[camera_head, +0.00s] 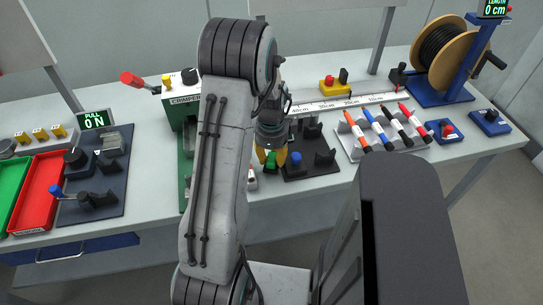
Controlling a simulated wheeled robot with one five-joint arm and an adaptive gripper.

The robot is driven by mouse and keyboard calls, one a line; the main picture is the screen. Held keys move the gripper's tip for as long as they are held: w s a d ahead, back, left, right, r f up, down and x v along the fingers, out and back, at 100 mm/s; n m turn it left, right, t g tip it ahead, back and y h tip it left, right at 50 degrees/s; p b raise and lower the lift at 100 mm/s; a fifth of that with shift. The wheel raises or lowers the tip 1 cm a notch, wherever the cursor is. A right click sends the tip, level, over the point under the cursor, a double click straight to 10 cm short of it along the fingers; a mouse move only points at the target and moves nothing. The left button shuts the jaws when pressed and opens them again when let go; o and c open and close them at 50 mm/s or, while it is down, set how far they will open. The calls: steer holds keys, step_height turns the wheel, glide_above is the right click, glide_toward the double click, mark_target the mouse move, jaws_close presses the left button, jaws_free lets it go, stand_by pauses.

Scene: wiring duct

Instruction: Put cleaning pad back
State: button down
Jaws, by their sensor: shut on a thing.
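My gripper (271,160) is over the bench's front part, at the left edge of a dark holder tray (310,172). Its yellow fingers are shut on a small green thing (271,161). I cannot tell from this view whether that is the cleaning pad; my arm and wrist hide much of it. A blue-topped piece (296,158) and black upright holders (325,157) stand on the tray, right of my gripper. A small white thing (252,179) shows just left of the gripper, partly hidden by my arm.
A green crimper (184,120) stands behind my arm on the left. A marker rack (385,139) is right of the tray. A ruler strip (345,102) and cable spool (440,52) are behind. Red (35,198) and green bins are far left. The front edge is close.

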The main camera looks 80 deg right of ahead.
mark_target(272, 155)
steer(key=c, duration=1)
jaws_free()
steer(key=shift+f, duration=0.1)
step_height(272, 155, up, 6)
steer(key=shift+a+f, duration=0.1)
steer(key=shift+f, duration=0.1)
steer(key=shift+r+b, duration=0.3)
steer(key=shift+b, duration=0.4)
steer(key=r, duration=0.2)
steer(key=r+b, duration=0.1)
steer(key=r, duration=0.1)
steer(key=r+b, duration=0.1)
steer(key=r, duration=0.1)
steer(key=shift+a+r, duration=0.1)
steer(key=shift+a, duration=0.2)
